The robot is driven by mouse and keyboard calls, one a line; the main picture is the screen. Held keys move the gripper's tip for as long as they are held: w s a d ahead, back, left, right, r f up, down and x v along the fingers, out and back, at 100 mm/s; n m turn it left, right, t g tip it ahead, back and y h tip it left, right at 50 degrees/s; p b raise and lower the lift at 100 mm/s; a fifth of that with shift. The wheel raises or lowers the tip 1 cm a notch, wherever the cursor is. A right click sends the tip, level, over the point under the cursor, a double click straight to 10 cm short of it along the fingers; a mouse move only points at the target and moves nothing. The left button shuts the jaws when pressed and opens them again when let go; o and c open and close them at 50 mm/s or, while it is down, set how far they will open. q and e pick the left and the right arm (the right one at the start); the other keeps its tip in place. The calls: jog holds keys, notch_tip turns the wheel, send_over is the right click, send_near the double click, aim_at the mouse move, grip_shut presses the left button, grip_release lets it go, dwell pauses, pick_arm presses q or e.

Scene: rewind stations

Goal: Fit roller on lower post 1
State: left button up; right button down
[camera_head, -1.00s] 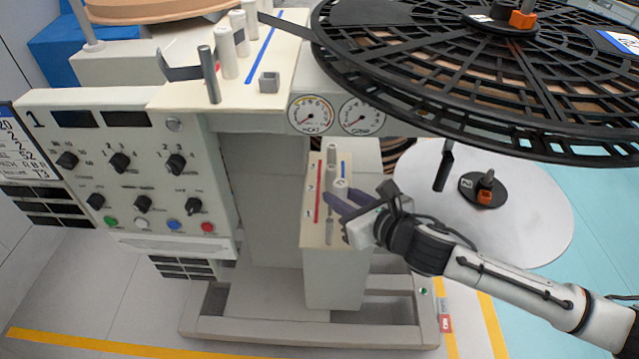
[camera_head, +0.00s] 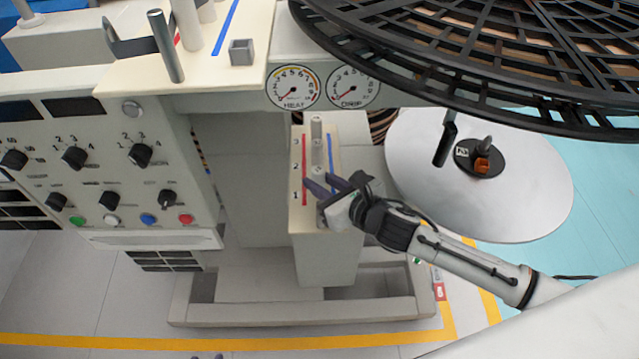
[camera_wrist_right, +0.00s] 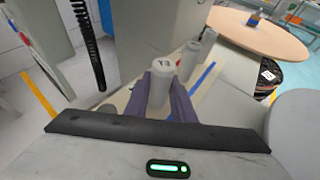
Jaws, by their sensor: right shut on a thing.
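The lower shelf (camera_head: 325,238) carries marks 1, 2 and 3, with a red line at left and a blue line at right. Grey upright posts (camera_head: 316,130) stand by marks 3 and 2. My right gripper (camera_head: 322,184) is over the shelf's front part, near mark 1. It is shut on a pale grey roller (camera_wrist_right: 162,76), upright between the purple fingers in the wrist view. Lower post 1 is hidden by the gripper and roller, so I cannot tell whether the roller is around it.
A large black slatted reel (camera_head: 480,60) overhangs at the upper right. A grey disc (camera_head: 530,195) with a hub lies below it. The control panel (camera_head: 90,170) is at left. An upper shelf (camera_head: 250,80) with posts stands above the gauges.

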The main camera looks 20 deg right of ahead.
jog(key=c, duration=1.8)
grip_release()
jog(key=shift+f, duration=0.1)
jog(key=v, duration=1.2)
jog(key=shift+p, duration=0.45)
